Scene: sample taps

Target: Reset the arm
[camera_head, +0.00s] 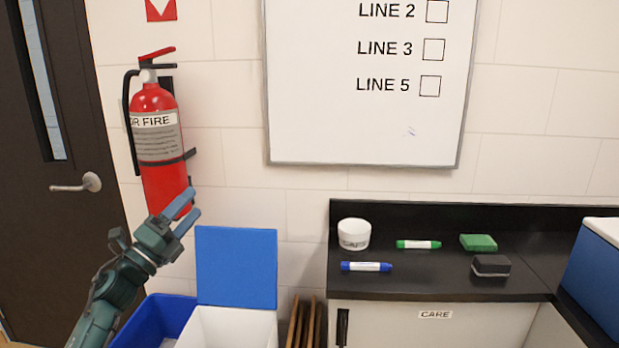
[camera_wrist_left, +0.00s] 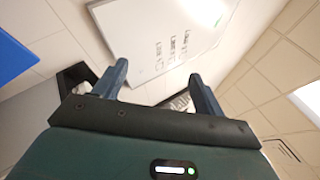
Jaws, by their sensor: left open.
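My left arm rises from the bottom left in the head view. My left gripper (camera_head: 190,208) is raised in front of the wall, just below the fire extinguisher (camera_head: 158,145). Its blue fingers are apart with nothing between them. In the left wrist view the two fingers (camera_wrist_left: 160,85) also stand apart and empty, with the whiteboard (camera_wrist_left: 165,40) beyond them. My right gripper is not in either view.
A black counter (camera_head: 430,287) at the right holds a white tub (camera_head: 354,234), green marker (camera_head: 418,244), blue marker (camera_head: 366,266), green sponge (camera_head: 478,242) and dark eraser (camera_head: 491,265). A white bin with raised blue lid (camera_head: 236,267) and a blue bin (camera_head: 155,322) stand below my gripper.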

